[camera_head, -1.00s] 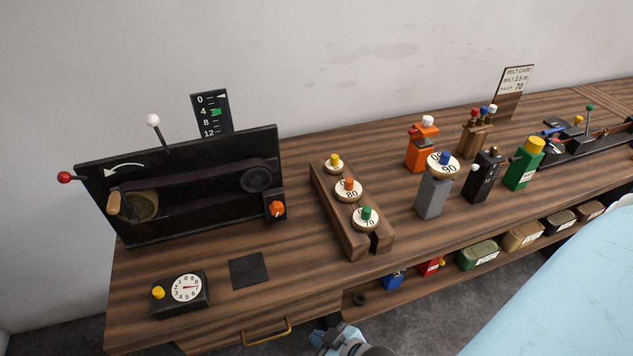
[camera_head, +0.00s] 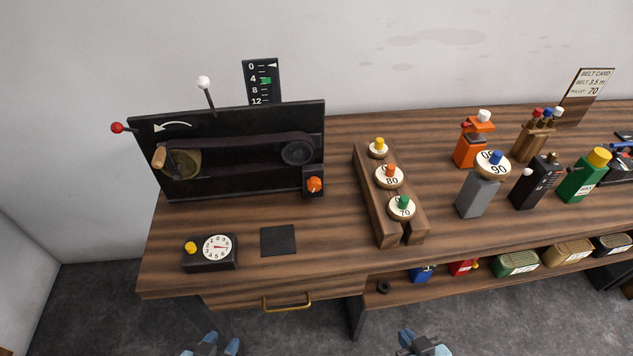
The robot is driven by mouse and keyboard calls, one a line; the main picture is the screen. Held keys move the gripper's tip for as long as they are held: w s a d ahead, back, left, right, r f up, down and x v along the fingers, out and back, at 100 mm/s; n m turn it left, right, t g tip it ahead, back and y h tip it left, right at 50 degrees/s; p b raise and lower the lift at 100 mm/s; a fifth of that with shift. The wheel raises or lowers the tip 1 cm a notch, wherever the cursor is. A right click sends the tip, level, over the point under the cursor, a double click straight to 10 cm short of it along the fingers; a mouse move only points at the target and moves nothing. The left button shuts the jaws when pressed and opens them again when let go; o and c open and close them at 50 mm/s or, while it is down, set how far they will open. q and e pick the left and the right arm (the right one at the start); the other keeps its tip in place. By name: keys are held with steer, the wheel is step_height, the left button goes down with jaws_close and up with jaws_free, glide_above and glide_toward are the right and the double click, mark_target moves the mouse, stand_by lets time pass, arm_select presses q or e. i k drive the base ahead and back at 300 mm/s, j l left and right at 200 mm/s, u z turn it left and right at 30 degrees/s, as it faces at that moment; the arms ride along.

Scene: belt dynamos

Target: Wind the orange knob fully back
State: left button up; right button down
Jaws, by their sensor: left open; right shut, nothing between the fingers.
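The orange knob (camera_head: 314,185) sits on a small black block at the lower right corner of the black belt machine (camera_head: 238,188). The machine has a belt round two wheels, a wooden crank handle (camera_head: 159,158), a red-tipped lever (camera_head: 118,128) and a white-tipped lever (camera_head: 204,83). A scale (camera_head: 262,80) marked 0 to 12 stands behind it. My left gripper (camera_head: 212,347) is open at the bottom edge, in front of the bench and well below the knob. My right gripper (camera_head: 424,344) is shut and empty at the bottom edge, further right. Neither touches anything; both are partly cut off.
A dial box (camera_head: 209,252) with a yellow button and a dark square pad (camera_head: 278,241) lie in front of the machine. A wooden pulley rack (camera_head: 385,210) stands to the right. Several devices stand further right. A drawer handle (camera_head: 286,303) projects from the bench front.

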mark_target(314, 183)
steer(key=l+u, duration=0.15)
steer(key=u, duration=0.75)
steer(key=k+l+u, duration=0.3)
steer(key=u, duration=0.15)
steer(key=k+l+u, duration=0.5)
steer(key=k+l, duration=0.2)
steer(key=k+l+u, duration=0.1)
steer(key=k+l, duration=0.2)
steer(key=k, duration=0.25)
steer(key=i+l, duration=0.1)
steer(key=l, duration=0.55)
steer(key=i, duration=0.05)
